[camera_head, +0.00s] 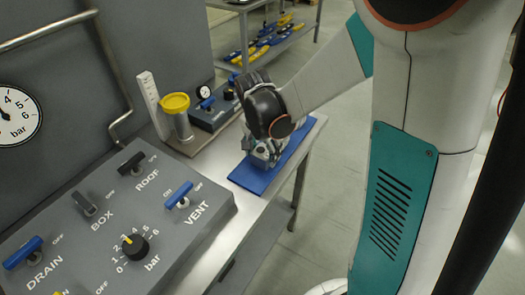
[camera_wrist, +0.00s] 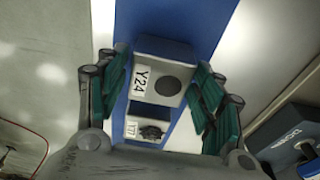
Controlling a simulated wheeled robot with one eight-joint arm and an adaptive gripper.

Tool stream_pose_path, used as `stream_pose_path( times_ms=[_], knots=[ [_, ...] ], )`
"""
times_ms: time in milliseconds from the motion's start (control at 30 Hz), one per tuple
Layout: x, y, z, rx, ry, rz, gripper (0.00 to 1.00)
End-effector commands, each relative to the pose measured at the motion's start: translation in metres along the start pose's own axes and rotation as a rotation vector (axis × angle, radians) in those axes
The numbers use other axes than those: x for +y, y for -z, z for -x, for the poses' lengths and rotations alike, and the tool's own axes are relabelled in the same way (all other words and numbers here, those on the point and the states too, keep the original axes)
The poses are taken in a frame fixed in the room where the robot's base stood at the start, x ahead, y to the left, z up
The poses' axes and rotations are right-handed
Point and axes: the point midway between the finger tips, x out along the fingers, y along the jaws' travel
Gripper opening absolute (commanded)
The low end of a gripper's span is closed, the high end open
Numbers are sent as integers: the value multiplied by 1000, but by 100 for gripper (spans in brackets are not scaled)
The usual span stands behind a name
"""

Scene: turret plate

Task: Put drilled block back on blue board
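The drilled block (camera_wrist: 178,62) is pale grey with a dark round hole and a label reading Y24, in the wrist view. It lies between the two fingers of my gripper (camera_wrist: 164,72). The fingers line its left and right sides, but whether they press on it is unclear. The blue board (camera_wrist: 203,22) shows behind the block; any gap between them is hard to judge. In the head view my gripper (camera_head: 264,146) is low over the blue board (camera_head: 251,178), and the block there is mostly hidden.
A second grey block (camera_wrist: 150,113) with a black knob and label is just below in the wrist view. A yellow-topped cylinder (camera_head: 176,106), a white upright scale (camera_head: 151,98) and a small gauge box (camera_head: 207,117) stand beside the board. The switch panel (camera_head: 110,215) is in front.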

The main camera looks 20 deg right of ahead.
Motion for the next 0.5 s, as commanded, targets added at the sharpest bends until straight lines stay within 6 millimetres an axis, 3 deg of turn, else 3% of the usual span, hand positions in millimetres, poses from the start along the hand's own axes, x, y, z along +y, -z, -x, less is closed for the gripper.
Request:
stream_pose_path(
  times_ms=[367,500],
  knots=[
    [0,0,2,0,0,0,70],
    [0,1,14,0,0,0,70]
  ],
)
